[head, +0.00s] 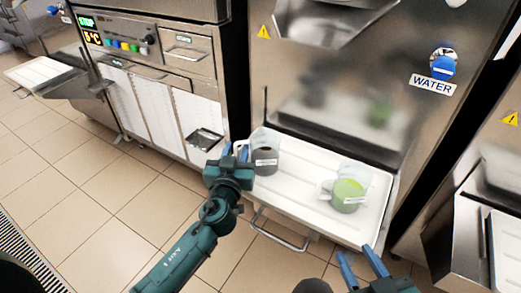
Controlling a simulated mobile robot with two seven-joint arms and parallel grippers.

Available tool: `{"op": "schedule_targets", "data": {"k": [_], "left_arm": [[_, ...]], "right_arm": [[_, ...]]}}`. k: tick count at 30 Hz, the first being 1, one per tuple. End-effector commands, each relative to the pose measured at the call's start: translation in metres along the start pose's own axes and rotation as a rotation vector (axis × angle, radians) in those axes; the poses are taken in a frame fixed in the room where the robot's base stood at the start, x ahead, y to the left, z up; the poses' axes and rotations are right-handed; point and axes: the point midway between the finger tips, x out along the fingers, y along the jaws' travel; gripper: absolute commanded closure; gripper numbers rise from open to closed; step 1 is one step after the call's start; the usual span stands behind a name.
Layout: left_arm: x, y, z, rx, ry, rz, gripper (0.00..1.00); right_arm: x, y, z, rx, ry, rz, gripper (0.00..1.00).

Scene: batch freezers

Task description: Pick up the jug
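Two clear jugs stand upright on a white tray. The left jug (265,158) has dark greyish-brown contents and a small white label. The right jug (350,193) has green contents, a white label and a handle on its left side. My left gripper (236,149) is just left of the dark jug, its blue fingers apart and pointing away from me. That jug's handle is not clearly visible, and I cannot tell whether the fingers touch it. My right gripper (357,253) is open and empty at the bottom, in front of the tray.
The white tray (300,200) sits below a steel machine with a chute (335,20) and a WATER label (433,84). A metal bar handle (278,232) runs along the tray's front. Another machine (150,60) stands at left. Tiled floor (90,190) is clear at left.

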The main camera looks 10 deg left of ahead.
Motion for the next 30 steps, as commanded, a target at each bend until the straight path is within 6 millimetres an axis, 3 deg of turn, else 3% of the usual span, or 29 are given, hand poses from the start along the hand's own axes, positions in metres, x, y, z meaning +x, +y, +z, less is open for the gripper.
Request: {"op": "schedule_targets", "data": {"k": [3,14,30], "left_arm": [[0.0,-0.0001,0.0001,0.0,0.0,0.0,0.7],[0.0002,-0.0003,-0.0001,0.001,0.0,0.0,0.99],[0.0005,-0.0002,-0.0014,-0.001,0.003,0.0,1.0]], "right_arm": [[0.0,-0.0002,0.0002,0.0,0.0,0.0,0.64],[0.0002,-0.0023,0.0035,0.001,-0.004,-0.004,0.64],[0.0002,-0.0032,0.0042,0.003,-0.005,-0.005,0.64]]}}
